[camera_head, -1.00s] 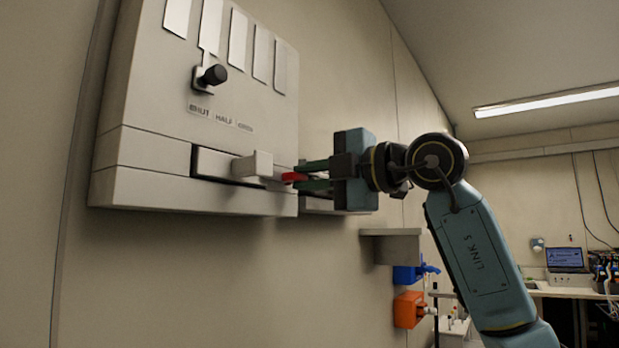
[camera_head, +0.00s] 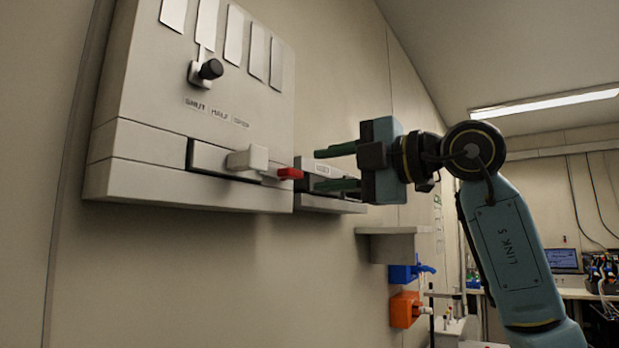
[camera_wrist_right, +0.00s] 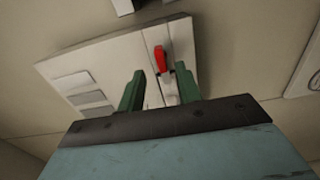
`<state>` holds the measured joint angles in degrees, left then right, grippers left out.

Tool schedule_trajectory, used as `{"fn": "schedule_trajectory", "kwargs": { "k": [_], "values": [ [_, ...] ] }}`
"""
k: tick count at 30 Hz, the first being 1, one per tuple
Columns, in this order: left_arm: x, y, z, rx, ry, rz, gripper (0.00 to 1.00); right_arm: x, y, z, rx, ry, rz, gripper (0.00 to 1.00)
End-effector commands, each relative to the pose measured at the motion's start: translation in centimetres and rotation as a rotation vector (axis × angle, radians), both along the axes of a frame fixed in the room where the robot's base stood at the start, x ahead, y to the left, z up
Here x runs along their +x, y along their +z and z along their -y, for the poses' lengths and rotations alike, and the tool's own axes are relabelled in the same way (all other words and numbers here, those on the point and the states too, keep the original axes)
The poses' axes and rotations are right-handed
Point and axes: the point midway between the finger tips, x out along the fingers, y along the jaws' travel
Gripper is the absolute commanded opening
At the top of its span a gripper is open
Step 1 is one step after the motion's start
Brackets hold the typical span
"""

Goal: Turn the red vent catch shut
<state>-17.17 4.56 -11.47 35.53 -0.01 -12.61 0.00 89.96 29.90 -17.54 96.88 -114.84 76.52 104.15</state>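The red vent catch (camera_head: 290,173) sits at the right end of the slot low on the pale wall panel (camera_head: 120,185). It also shows in the right wrist view (camera_wrist_right: 160,59), between and beyond the fingertips. My right gripper (camera_head: 318,169) is open, its two green fingers spread one above the other, a little to the right of the catch. Nothing is between the fingers and they look apart from the catch. In the right wrist view the gripper (camera_wrist_right: 158,72) is also open and empty. My left gripper is not in view.
A pale block handle (camera_head: 248,158) stands out of the slot left of the catch. A black knob (camera_head: 210,69) sits above the SHUT, HALF and OPEN labels. A grey shelf (camera_head: 392,244), a blue holder (camera_head: 402,273) and an orange holder (camera_head: 405,309) are on the wall below right.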

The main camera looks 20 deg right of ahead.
Motion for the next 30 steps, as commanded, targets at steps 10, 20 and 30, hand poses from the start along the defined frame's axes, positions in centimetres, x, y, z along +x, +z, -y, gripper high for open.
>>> {"fn": "schedule_trajectory", "kwargs": {
  "k": [10, 20, 30],
  "values": [
    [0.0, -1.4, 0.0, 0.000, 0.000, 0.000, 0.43, -5.6, -0.1, 4.4, 0.001, -0.002, 0.001, 0.35],
    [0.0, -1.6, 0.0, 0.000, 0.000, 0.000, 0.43, -6.9, 0.0, 5.3, 0.001, 0.001, -0.001, 0.35],
    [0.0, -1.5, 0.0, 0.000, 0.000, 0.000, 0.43, -6.8, 0.0, 5.3, 0.001, 0.000, -0.001, 0.35]
  ]
}}
